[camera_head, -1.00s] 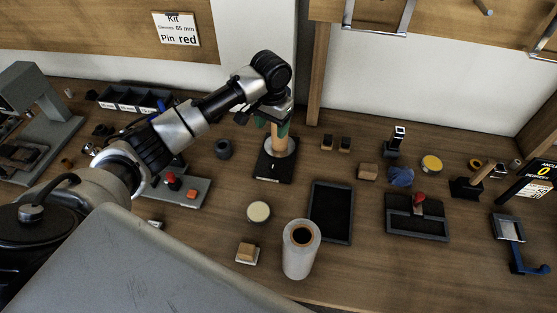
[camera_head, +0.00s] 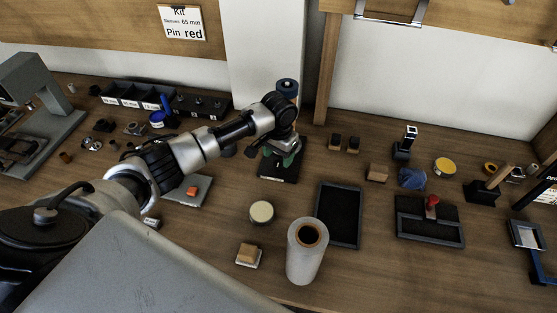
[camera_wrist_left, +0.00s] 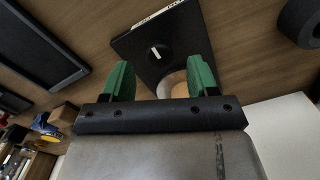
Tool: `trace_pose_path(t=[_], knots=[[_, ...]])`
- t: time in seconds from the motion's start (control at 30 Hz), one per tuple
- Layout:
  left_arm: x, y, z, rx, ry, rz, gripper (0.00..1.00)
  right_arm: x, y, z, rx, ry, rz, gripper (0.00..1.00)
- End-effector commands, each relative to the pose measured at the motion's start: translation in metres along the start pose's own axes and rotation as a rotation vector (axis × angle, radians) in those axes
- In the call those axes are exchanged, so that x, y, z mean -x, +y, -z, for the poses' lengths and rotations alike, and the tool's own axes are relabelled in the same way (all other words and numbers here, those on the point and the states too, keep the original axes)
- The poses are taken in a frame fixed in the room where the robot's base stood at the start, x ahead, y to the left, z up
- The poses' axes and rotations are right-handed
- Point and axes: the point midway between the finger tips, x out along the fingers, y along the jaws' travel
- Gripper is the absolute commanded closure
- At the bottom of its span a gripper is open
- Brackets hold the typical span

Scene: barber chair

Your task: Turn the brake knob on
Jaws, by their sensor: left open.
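A stand with a black base (camera_head: 275,174) stands near the middle of the table. Its dark blue cap (camera_head: 287,87) shows above my wrist, but most of the post is hidden by the arm. In the left wrist view the black base (camera_wrist_left: 187,32) carries a small white bar-shaped mark (camera_wrist_left: 155,53), perhaps the brake knob's pointer; I cannot tell its setting. My left gripper (camera_head: 284,157) is open and low over the base. Its green fingers (camera_wrist_left: 161,78) lie either side of the lower part of a pale wooden post (camera_wrist_left: 179,86); contact is unclear. My right gripper is not in view.
A black tray (camera_head: 338,215) and a whitish cylinder (camera_head: 306,262) stand in front. A grey plate with an orange button (camera_head: 192,190) lies under my left arm. Wooden blocks (camera_head: 376,173) and a stamp holder (camera_head: 430,232) are to the right. A labelled black bin (camera_head: 137,96) is behind.

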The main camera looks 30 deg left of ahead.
Motion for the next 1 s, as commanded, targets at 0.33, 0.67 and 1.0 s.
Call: trace_pose_path(t=[0.33,0.67,1.0], knots=[[-0.030,0.000,0.000,0.000,-0.001,0.000,0.41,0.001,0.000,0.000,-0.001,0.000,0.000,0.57],[-0.030,0.000,0.000,0.000,-0.001,0.000,0.56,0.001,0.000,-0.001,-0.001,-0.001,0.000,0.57],[-0.030,0.000,0.000,-0.003,0.000,0.000,0.90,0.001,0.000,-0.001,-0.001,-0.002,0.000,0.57]])
